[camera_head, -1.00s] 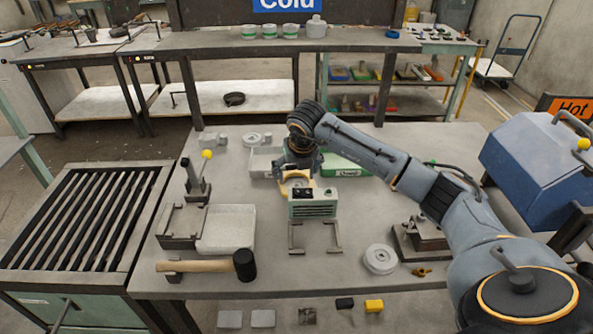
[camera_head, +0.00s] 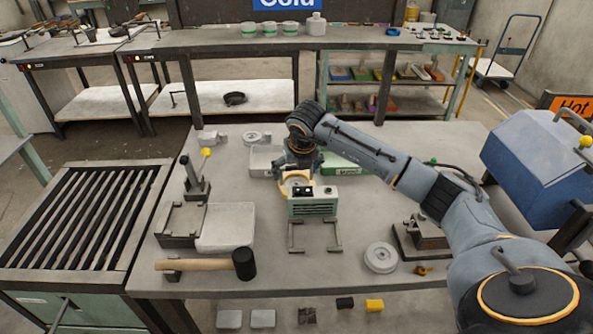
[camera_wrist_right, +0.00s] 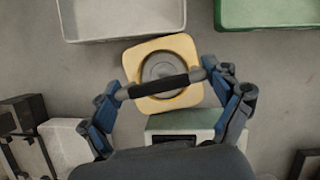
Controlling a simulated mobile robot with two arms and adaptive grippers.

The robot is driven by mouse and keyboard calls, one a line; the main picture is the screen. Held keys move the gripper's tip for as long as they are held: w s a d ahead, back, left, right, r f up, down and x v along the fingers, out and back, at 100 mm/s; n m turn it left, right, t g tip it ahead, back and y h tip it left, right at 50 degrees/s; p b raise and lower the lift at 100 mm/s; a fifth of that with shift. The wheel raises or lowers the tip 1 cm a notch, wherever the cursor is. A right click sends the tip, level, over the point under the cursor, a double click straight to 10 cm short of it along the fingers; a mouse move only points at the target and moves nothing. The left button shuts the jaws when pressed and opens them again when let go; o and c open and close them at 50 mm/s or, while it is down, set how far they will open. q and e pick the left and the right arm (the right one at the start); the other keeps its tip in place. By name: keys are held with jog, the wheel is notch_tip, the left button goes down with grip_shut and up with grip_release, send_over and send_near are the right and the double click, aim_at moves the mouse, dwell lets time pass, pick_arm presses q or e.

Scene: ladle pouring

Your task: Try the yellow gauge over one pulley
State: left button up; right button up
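The yellow gauge (camera_wrist_right: 134,60), a square plate with a round opening and a dark bar handle (camera_wrist_right: 160,86) across it, shows in the right wrist view and also in the head view (camera_head: 287,190). My right gripper (camera_wrist_right: 164,82) has its blue fingers at both ends of the handle and appears shut on it. A grey round pulley (camera_wrist_right: 160,67) shows within the opening; I cannot tell the height between them. Another grey pulley (camera_head: 381,258) lies at the table's front right, and a similar disc (camera_head: 252,138) lies at the back. My left gripper is out of view.
A pale green box (camera_head: 313,208) stands just in front of the gauge. A white tray (camera_head: 262,163) and a green tray (camera_head: 345,167) lie behind it. Bare table lies between the box and the front-right pulley.

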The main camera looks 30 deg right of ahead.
jog(key=shift+o, duration=0.4)
jog(key=v, duration=1.2)
jog(key=shift+r, duration=0.1)
